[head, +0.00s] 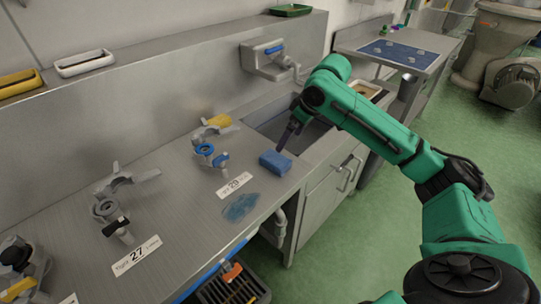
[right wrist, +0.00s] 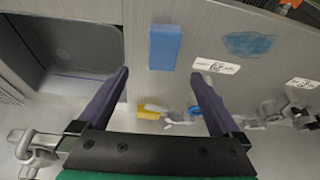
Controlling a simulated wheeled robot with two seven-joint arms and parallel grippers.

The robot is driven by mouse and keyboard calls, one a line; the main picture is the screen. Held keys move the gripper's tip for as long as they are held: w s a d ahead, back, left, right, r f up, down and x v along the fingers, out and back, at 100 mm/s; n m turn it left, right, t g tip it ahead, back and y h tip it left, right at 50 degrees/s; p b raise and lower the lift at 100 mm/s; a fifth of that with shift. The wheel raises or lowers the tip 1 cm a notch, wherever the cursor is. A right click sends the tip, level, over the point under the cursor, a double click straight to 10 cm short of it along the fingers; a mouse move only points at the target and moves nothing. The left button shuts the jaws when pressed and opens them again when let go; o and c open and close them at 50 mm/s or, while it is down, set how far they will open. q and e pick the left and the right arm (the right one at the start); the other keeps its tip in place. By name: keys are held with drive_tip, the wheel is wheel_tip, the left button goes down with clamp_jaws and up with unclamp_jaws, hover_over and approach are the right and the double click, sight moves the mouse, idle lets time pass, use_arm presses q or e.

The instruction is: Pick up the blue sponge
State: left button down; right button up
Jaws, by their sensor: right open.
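The blue sponge (head: 275,162) is a small block lying on the steel counter, beside the front left corner of the sink. In the right wrist view the sponge (right wrist: 164,47) lies ahead of the fingertips, between their lines. My right gripper (head: 291,134) is just above and behind the sponge in the head view, over the sink's left edge. It also shows in the right wrist view (right wrist: 163,72), with its two dark fingers spread and nothing between them. The fingers do not touch the sponge. My left gripper is in neither view.
A sink basin (head: 289,126) is right of the sponge. Left of it are a blue-ringed valve (head: 205,150), a label plate (head: 234,185) and a flat blue smear (head: 240,207). More valve fittings (head: 110,208) stand further left.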

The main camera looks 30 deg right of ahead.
hover_over(277, 159)
drive_tip(key=s+d, duration=0.1)
drive_tip(key=s, duration=0.1)
drive_tip(key=f, duration=0.5)
drive_tip(key=shift+s+d+f+p, duration=0.1)
drive_tip(key=shift+s+d+p, duration=0.1)
drive_tip(key=shift+p, duration=0.15)
drive_tip(key=x, duration=0.2)
drive_tip(key=p+x, duration=0.1)
drive_tip(key=x, duration=0.2)
drive_tip(key=shift+w+a+f, duration=0.25)
drive_tip(key=shift+f, duration=0.25)
drive_tip(key=shift+w+f, duration=0.1)
drive_tip(key=shift+w, duration=0.05)
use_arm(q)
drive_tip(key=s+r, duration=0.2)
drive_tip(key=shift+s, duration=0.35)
use_arm(e)
drive_tip(key=c, duration=1.3)
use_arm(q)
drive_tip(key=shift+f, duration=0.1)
use_arm(e)
drive_tip(key=shift+o, duration=0.2)
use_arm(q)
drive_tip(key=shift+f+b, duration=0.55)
use_arm(e)
wheel_tip(277, 159, up, 20)
